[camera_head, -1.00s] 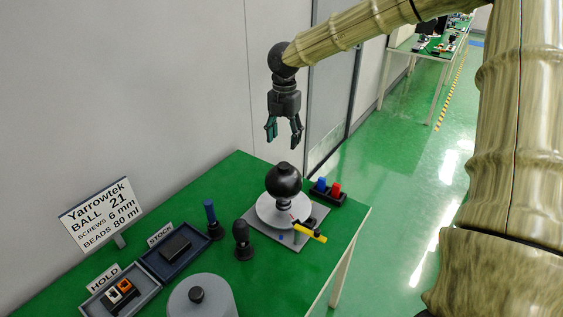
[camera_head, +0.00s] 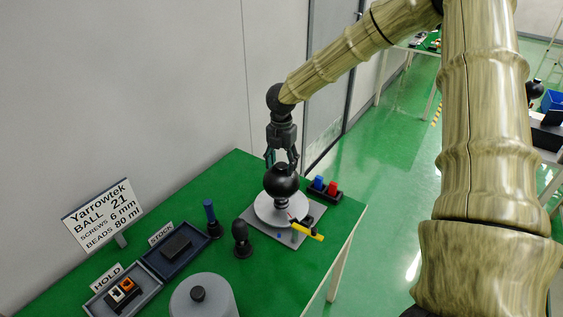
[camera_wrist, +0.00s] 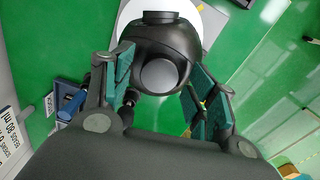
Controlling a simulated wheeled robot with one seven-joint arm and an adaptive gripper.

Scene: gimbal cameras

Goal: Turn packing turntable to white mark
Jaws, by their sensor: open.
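The packing turntable is a white disc (camera_head: 268,210) on a grey square base (camera_head: 313,213) near the table's far right corner. A black ball with a flat-topped knob (camera_head: 281,182) stands on the disc; it also shows in the wrist view (camera_wrist: 160,50). A yellow lever (camera_head: 308,231) sticks out at the front right of the base. A small red mark (camera_head: 291,217) shows near the disc's front edge; I cannot make out a white mark. My gripper (camera_head: 282,168) points down, open, right above the black ball, with its fingers on either side of the ball's top.
A rack with a blue and a red piece (camera_head: 325,189) stands right behind the turntable. A blue-handled tool (camera_head: 211,218), a black knobbed tool (camera_head: 242,240), STOCK tray (camera_head: 158,262), HOLD tray (camera_head: 145,297) and grey lidded pot (camera_head: 222,295) stand to the left and front. The wall is behind.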

